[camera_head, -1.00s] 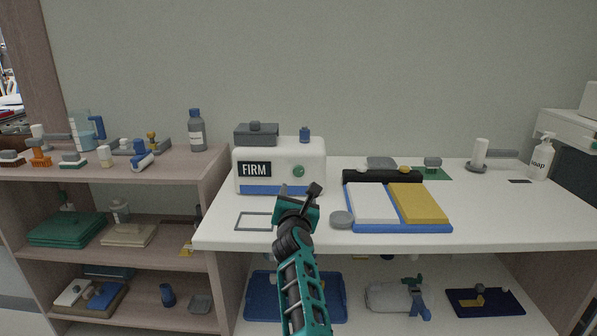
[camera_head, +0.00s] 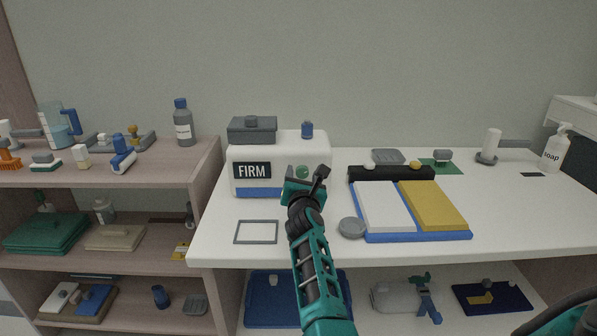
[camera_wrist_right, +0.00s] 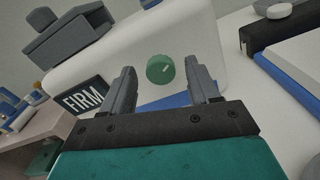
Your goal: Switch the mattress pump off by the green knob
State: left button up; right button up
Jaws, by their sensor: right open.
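The mattress pump (camera_head: 279,156) is a white box with a blue base stripe and a FIRM label, standing on the white table. Its round green knob (camera_head: 302,170) is on the front face; in the right wrist view the green knob (camera_wrist_right: 160,69) shows a pale pointer mark. My right gripper (camera_head: 308,180) is just in front of the pump's front face, below the knob in the head view. In the wrist view its fingers (camera_wrist_right: 160,88) are open, with the knob between and beyond them, apart from both. My left gripper is not in view.
A grey frame (camera_head: 256,241) and a round grey disc (camera_head: 351,228) lie in front. A blue tray (camera_head: 418,237) with white and yellow panels lies to the right.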

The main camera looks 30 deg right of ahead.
jog(key=shift+c, duration=0.2)
jog(key=shift+c, duration=0.8)
jog(key=c, duration=0.8)
jog(key=shift+c, duration=0.2)
